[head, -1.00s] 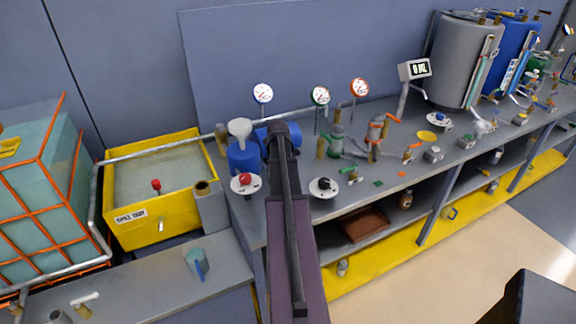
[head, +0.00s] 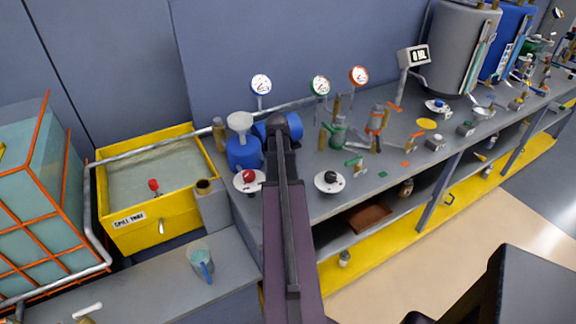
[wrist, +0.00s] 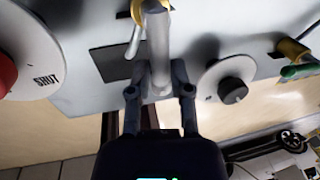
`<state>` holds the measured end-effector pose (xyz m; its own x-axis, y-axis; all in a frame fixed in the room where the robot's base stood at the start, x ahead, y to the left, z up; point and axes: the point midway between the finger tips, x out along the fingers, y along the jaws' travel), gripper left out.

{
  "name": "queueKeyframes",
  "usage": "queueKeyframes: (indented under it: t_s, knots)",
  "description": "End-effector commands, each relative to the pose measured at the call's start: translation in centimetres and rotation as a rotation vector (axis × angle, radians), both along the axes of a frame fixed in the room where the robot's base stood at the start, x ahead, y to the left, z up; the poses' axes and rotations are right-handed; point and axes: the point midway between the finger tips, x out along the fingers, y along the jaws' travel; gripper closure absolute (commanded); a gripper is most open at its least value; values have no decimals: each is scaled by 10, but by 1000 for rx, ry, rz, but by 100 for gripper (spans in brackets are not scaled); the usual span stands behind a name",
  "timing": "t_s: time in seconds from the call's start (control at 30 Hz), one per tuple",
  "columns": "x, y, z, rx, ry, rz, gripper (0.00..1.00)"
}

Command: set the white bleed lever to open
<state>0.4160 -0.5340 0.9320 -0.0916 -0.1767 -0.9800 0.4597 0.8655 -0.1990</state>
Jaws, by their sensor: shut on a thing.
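The white bleed lever (wrist: 158,42) shows in the wrist view as a pale bar below a brass fitting (wrist: 150,6). My gripper (wrist: 160,80) has one finger on each side of its lower end and is shut on it. The lever runs roughly up and down in that view. In the head view my arm hides both the lever and my gripper, so its set position there cannot be told.
A red knob on a white dial (head: 248,180) stands close left of my arm, and a black knob on a white dial (head: 330,181) close right.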

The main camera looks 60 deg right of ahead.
Motion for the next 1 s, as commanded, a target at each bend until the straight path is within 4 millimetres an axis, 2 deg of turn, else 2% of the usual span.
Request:
queueKeyframes:
  t_s: [0.2, 0.23, 0.3, 0.33, 1.0]
  knots:
    - [-1, 0, -1, 10, -7, -4, 100]
    - [-1, 0, -1, 10, -7, -5, 64]
    - [-2, -1, -1, 10, -7, -6, 44]
    - [-2, -2, -1, 10, -7, -7, 39]
    - [-5, -4, 0, 6, -3, -10, 39]
